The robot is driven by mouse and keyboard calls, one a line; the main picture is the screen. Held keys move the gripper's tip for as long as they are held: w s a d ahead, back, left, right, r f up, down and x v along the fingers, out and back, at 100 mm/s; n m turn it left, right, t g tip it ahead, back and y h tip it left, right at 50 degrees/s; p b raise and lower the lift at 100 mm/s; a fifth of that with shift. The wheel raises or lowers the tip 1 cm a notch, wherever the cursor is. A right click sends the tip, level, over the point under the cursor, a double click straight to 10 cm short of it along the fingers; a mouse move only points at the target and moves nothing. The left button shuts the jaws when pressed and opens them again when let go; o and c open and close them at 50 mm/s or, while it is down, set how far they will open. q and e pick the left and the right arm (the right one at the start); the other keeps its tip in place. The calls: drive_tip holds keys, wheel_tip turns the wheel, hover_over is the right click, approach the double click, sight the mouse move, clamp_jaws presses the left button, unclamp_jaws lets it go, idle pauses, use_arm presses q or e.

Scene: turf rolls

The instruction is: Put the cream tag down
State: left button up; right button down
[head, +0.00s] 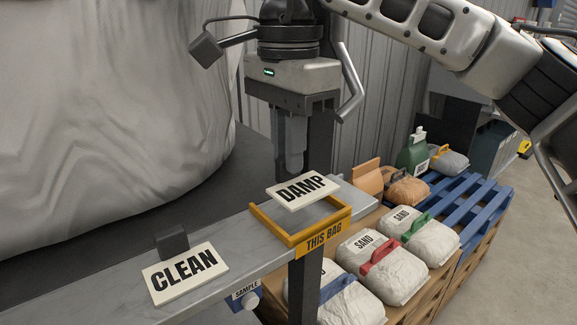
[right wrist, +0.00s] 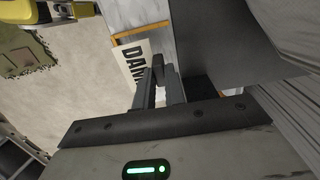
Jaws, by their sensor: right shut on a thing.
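A cream tag reading DAMP (head: 302,191) is at the yellow frame marked THIS BAG (head: 322,231) on the grey ledge. It overlaps the frame's back part and seems a little above it; I cannot tell whether they touch. My right gripper (head: 291,168) points down, shut on the tag's dark upright grip, which shows between the fingers (right wrist: 158,85) in the right wrist view. The tag's lettering (right wrist: 133,62) is partly cut off there. Another cream tag, reading CLEAN (head: 186,275), lies on the ledge at the left with its dark grip upright. My left gripper is not in view.
White SAND bags (head: 384,267) with coloured handles stand right of the ledge. A large pale sack (head: 110,110) fills the left. The ledge (head: 232,243) is bare between the CLEAN tag and the frame.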

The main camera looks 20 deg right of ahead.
sight(301, 176)
drive_tip(key=f, duration=0.3)
drive_tip(key=shift+w+d+f, duration=0.15)
drive_tip(key=shift+w+f, duration=0.1)
drive_tip(key=shift+f, duration=0.05)
drive_tip(key=shift+f, duration=0.2)
drive_tip(key=c, duration=1.5)
unclamp_jaws()
